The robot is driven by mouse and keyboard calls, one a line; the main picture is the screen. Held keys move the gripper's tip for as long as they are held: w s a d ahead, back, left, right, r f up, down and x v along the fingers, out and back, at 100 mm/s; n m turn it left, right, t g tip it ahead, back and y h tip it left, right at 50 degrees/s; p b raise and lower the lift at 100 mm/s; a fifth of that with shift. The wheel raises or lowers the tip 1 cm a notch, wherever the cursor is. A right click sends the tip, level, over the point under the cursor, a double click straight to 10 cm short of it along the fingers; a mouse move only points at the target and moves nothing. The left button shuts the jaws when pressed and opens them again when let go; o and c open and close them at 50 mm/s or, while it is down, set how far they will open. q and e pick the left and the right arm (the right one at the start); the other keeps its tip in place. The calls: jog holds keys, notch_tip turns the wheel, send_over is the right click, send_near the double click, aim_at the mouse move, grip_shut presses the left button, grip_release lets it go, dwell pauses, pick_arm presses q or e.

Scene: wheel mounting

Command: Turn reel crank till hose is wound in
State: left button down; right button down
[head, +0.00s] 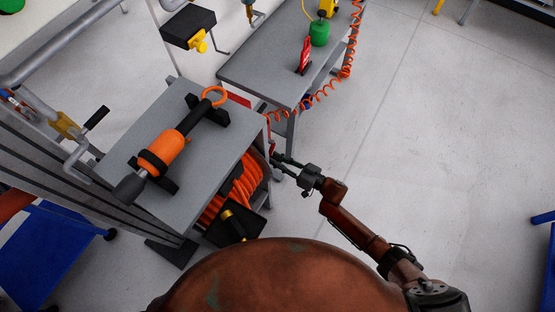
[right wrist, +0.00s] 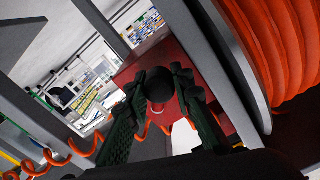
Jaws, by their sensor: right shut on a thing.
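The hose reel (head: 238,187) sits under a grey-topped cart, with orange hose wound in several turns; it fills the right side of the right wrist view (right wrist: 285,50). My right gripper (head: 275,160) reaches in from the right to the cart's right side. In the right wrist view its two dark fingers (right wrist: 167,80) are shut on the dark round crank handle (right wrist: 159,91). A dark red surface (right wrist: 190,62) shows behind the handle. The fingers and the cart hide much of the crank. My left gripper is not in view.
An orange and black tool (head: 165,150) lies in holders on the cart top (head: 200,165). A grey table (head: 265,75) stands behind, with a green container (head: 319,35) and a coiled orange hose (head: 335,85) along its edge.

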dwell(0.4)
jog(key=c, duration=1.7)
grip_release()
jog(key=shift+d, duration=0.1)
jog(key=v, duration=1.2)
